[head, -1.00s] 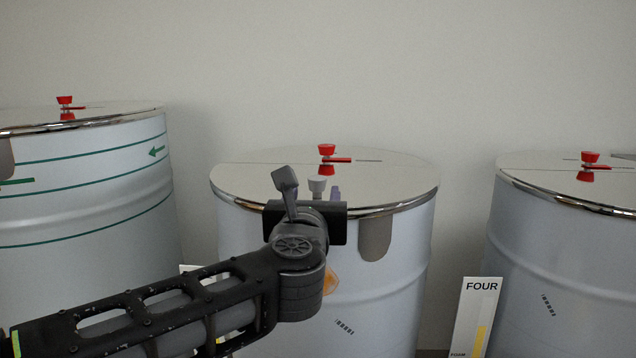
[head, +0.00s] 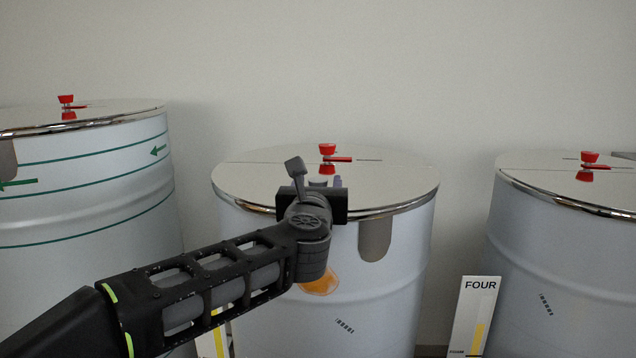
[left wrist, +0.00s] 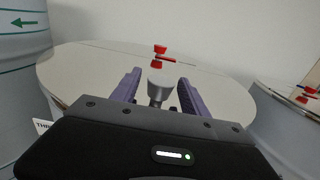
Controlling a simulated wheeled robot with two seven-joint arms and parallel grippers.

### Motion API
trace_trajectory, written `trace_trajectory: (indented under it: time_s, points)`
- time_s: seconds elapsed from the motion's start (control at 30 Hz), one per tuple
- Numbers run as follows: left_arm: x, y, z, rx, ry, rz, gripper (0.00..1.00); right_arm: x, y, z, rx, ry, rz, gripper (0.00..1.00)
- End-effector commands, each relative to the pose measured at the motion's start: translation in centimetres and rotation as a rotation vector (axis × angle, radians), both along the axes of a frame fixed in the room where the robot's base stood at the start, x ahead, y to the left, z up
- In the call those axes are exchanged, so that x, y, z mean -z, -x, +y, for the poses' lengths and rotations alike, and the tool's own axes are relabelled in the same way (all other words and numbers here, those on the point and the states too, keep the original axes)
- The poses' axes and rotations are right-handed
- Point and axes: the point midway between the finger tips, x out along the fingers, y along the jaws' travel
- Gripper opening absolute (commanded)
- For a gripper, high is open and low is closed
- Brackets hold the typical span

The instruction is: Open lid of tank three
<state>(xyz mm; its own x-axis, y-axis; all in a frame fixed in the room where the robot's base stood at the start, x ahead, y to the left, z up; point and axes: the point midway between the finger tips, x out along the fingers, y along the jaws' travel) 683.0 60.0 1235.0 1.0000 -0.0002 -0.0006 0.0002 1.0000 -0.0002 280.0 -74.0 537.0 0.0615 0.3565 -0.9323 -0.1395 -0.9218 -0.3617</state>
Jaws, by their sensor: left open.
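Tank three (head: 395,260) is the middle pale drum. Its shiny lid (head: 250,180) lies flat and closed, with a seam across it. A grey knob on a stem (left wrist: 161,82) stands on the front part of the lid; in the head view it is mostly hidden behind my wrist. My left gripper (left wrist: 159,76) is open, its purple fingers one on each side of the knob, with a visible gap. In the head view it is over the lid's front rim, mostly hidden. My right gripper is not in view.
A taller green-striped tank (head: 100,200) is at left, another tank (head: 560,250) at right, with a sign reading FOUR (head: 474,310) between. A plain wall is behind.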

Motion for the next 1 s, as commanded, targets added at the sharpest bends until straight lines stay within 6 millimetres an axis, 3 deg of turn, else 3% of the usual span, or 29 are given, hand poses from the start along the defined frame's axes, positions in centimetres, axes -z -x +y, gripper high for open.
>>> trace_trajectory:
  time_s: [0.1,0.73,1.0]
  points:
    - [0.0,0.03,0.0,0.0,0.0,0.0,0.53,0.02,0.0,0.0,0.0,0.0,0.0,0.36]
    - [-0.02,0.06,-0.01,0.0,0.0,-0.001,0.01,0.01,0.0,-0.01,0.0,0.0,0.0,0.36]
    - [-0.03,0.06,-0.02,0.0,0.0,-0.001,0.0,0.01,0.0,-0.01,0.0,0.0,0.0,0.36]
